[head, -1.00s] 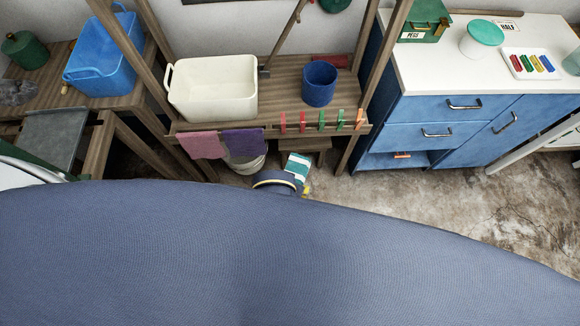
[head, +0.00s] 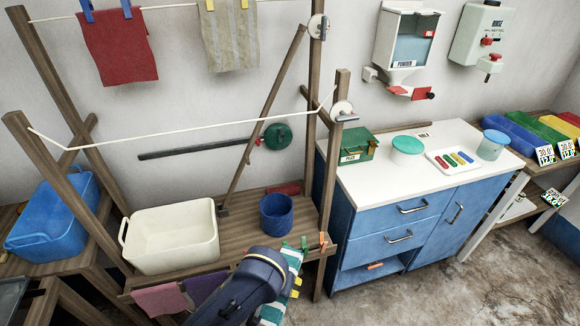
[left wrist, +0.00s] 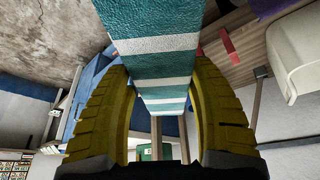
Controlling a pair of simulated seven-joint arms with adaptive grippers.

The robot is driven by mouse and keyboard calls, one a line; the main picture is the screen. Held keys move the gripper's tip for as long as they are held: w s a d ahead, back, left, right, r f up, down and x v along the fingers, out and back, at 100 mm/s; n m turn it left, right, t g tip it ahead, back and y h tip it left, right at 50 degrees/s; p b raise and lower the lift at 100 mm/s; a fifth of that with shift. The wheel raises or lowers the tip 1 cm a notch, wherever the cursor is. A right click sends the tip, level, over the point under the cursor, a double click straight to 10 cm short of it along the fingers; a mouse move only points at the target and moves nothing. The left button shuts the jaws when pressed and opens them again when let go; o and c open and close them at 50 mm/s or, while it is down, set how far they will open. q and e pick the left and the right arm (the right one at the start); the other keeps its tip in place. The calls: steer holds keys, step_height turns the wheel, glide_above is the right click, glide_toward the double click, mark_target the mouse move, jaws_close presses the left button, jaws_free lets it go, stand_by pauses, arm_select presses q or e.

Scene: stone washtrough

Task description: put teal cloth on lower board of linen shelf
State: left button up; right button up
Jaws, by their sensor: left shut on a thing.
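A teal and white striped cloth hangs from my left gripper; it shows in the head view (head: 291,262) beside the dark blue wrist, and large in the left wrist view (left wrist: 155,62). My left gripper (head: 296,282) is shut on it, with yellow ribbed fingers on either side of the cloth in the left wrist view (left wrist: 157,78). The gripper is in front of the wooden stand's front edge, and the wrist hides part of the cloth. At the right stands a wooden rack (head: 553,158) with an upper and a lower level; I cannot tell for sure that it is the linen shelf. My right gripper is not in view.
The wooden stand holds a cream tub (head: 172,238) and a blue pot (head: 276,213), with clothespins (head: 323,241) on its edge. A blue cabinet (head: 400,215) stands between stand and rack. Bare floor (head: 480,285) lies in front of the cabinet.

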arm_select(q)
steer(key=w+a+r+n, duration=0.1)
steer(key=w+a+r, duration=0.5)
steer(key=a+r, duration=0.3)
steer(key=w+a+r+n+y, duration=0.1)
steer(key=w+a+r+n, duration=0.1)
steer(key=w+a+r, duration=0.5)
steer(key=shift+w+a+r+n, duration=0.25)
steer(key=shift+a+r, duration=0.6)
steer(key=shift+r, duration=0.5)
